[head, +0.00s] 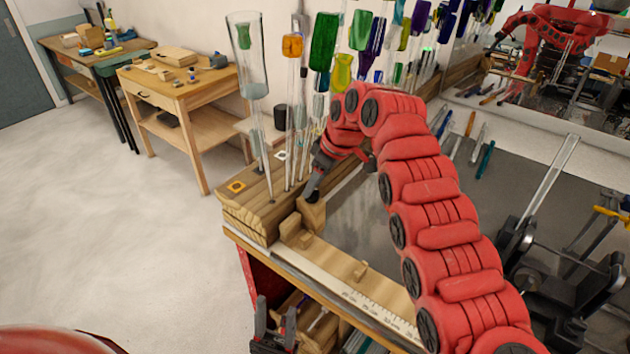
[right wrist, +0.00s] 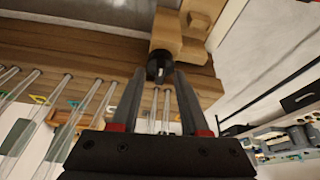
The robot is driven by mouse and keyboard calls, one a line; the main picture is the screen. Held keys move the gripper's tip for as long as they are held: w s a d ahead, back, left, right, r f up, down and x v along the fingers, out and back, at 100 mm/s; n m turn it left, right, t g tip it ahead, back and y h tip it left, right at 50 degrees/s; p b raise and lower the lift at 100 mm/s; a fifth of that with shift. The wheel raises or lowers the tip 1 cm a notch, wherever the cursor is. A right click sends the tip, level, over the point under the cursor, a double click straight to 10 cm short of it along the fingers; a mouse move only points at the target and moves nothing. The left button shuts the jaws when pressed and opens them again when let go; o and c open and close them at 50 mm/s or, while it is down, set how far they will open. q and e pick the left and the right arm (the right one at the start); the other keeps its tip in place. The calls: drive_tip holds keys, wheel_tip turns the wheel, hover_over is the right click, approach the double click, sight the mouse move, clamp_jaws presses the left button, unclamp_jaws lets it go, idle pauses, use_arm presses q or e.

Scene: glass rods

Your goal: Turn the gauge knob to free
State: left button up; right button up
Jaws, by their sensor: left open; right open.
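The gauge is a wooden block (head: 311,215) at the bench's left end, beside a pale ruler strip (head: 335,284). In the right wrist view its black knob (right wrist: 160,67) sits on the wooden block (right wrist: 180,38), with a pale mark on its face. My right gripper (head: 314,190) is at the block in the head view and hides the knob there. In the wrist view the right gripper (right wrist: 159,78) is open, one finger on each side of the knob; I cannot tell whether they touch it. My left gripper (head: 273,325) is open and empty below the bench edge.
Glass rods with coloured bottles stand in a wooden rack (head: 250,205) just left of the gauge; a tall clear glass (head: 247,60) is nearest. Tools lie at the back right. Floor to the left is free.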

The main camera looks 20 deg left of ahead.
clamp_jaws()
drive_tip(key=m+b, duration=0.1)
drive_tip(key=b, duration=0.2)
drive_tip(key=shift+f, duration=0.35)
drive_tip(key=shift+r+m+t+b, duration=0.2)
drive_tip(key=shift+m+t+b, duration=0.1)
drive_tip(key=shift+b, duration=0.25)
